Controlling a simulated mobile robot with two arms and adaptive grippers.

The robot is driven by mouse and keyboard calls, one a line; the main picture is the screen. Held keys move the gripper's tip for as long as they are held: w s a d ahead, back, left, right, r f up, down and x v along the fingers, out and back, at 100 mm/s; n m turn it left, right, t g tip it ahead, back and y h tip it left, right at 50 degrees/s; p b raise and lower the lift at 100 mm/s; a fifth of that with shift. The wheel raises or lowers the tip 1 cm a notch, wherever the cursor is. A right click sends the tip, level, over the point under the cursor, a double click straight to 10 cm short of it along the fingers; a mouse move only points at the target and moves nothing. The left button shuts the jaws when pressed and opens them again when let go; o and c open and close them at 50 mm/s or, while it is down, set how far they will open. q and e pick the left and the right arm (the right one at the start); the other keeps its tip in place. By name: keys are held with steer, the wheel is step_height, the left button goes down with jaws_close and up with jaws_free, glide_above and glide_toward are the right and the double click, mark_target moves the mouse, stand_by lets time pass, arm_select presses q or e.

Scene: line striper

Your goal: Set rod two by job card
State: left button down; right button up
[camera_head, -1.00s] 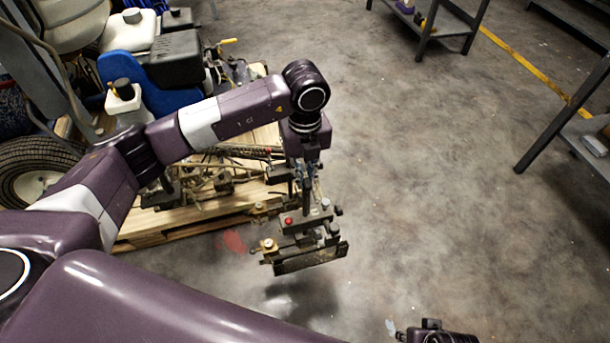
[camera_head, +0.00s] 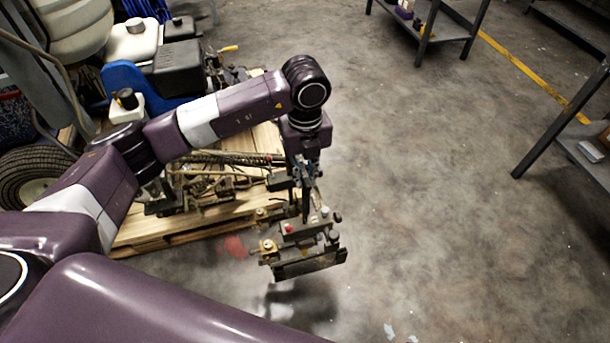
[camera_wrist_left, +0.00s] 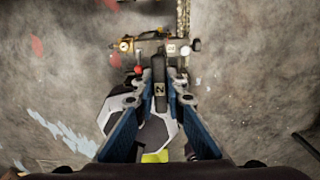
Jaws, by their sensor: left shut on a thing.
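My left gripper (camera_head: 300,185) points down over the front end of the striper's control assembly (camera_head: 298,250). In the left wrist view its two blue-sided fingers (camera_wrist_left: 158,97) are closed on a dark upright rod (camera_wrist_left: 159,72) with a small tag reading 2. The rod rises from the assembly (camera_wrist_left: 150,46), which carries a red knob (camera_head: 289,228), a brass-coloured fitting (camera_head: 268,246) and a dark plate along its front. Fingers and wrist hide part of the rod. No job card can be made out. My right gripper is out of view.
The striper's frame (camera_head: 215,180) rests on a wooden pallet (camera_head: 165,228), with a wheel (camera_head: 40,178) and blue-and-white machine parts at left. Grey metal shelves (camera_head: 440,30) stand at the back and right. The concrete floor (camera_head: 430,190) between is clear.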

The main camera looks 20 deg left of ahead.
arm_select(q)
steer(key=shift+w+r, duration=0.25)
steer(key=shift+r, duration=0.15)
steer(key=c, duration=2)
jaws_free()
steer(key=shift+s, duration=0.15)
steer(key=shift+o, duration=0.2)
steer(key=shift+f, duration=0.1)
step_height(320, 180, up, 12)
